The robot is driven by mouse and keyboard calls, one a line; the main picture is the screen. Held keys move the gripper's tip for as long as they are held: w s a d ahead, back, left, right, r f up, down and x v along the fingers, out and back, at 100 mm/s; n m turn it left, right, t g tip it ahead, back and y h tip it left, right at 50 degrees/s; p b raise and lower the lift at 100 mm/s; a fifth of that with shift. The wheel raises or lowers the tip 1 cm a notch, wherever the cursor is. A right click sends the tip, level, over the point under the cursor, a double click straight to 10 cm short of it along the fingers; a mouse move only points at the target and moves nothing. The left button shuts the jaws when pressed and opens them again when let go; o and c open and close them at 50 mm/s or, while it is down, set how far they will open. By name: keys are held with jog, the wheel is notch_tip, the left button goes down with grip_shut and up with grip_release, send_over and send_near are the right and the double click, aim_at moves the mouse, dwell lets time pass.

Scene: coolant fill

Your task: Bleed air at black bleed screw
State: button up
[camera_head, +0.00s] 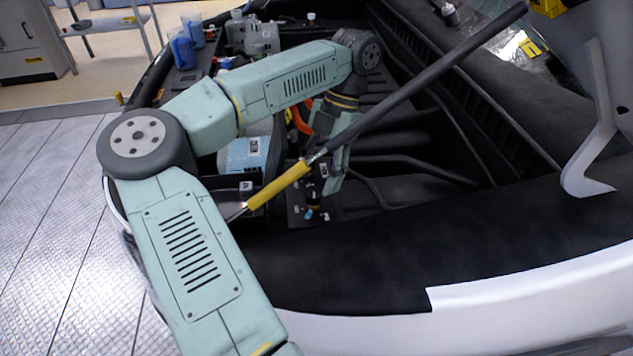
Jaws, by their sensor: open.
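My gripper (326,178) is inside the engine bay, pointing down, partly hidden behind the dark prop rod and its yellow sleeve. Its jaws are open, and I see nothing held between them. Just below it, a small dark fitting (314,208) with a blue and an orange part stands on a dark panel. It may be the black bleed screw, but it is too small to be sure. I cannot tell whether the gripper touches it.
The prop rod (425,82) with its yellow sleeve (278,186) crosses diagonally in front of my gripper. A pale blue-white reservoir (246,152) stands left of it. The white front body edge (530,290) lies nearest. Blue containers (181,48) stand at the far left.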

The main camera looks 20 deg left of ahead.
aim_at(315, 190)
jog(key=shift+x, duration=1.55)
jog(key=shift+c, duration=0.6)
jog(key=c, duration=1)
